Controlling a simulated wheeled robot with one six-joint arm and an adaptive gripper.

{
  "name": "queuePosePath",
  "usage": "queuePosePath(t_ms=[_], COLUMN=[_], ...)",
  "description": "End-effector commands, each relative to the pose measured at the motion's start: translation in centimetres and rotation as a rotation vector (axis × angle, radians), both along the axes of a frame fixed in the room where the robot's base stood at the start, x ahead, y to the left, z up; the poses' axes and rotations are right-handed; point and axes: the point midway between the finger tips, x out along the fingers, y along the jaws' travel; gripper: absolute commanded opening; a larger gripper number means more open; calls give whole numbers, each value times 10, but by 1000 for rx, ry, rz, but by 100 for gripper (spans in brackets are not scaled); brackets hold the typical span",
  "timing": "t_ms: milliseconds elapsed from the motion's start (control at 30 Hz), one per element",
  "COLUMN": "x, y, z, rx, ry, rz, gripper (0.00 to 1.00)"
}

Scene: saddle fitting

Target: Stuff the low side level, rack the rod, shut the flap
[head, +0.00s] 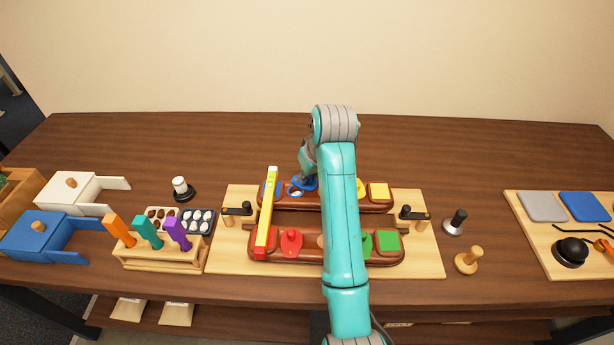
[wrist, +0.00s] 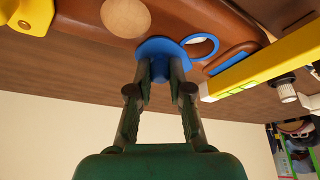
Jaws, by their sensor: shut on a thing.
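My gripper (head: 304,178) is shut on a blue flap (wrist: 163,47) at the far brown saddle panel (head: 336,203). In the wrist view both fingertips (wrist: 160,72) meet at the flap's raised part. A blue ring (wrist: 201,46) around an opening lies right beside the flap; a pale patch shows there in the head view. The near panel (head: 330,257) carries a red flap (head: 291,241) and a green flap (head: 367,245). Orange, teal and purple-handled rods (head: 149,232) stand in a wooden rack (head: 159,258).
A tray of brown and white pieces (head: 180,219) sits left of the saddle board (head: 231,262). Blue (head: 43,237) and white (head: 77,191) boxes stand farther left. The table behind the saddle is mostly clear.

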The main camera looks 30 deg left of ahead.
Motion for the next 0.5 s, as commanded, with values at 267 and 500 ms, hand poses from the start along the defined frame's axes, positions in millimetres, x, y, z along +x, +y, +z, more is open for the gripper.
queuePosePath(t_ms=[267, 500], x=[9, 14], y=[3, 6], z=[0, 0], rx=[-1, -1], ry=[0, 1], rz=[243, 406], gripper=[0, 0])
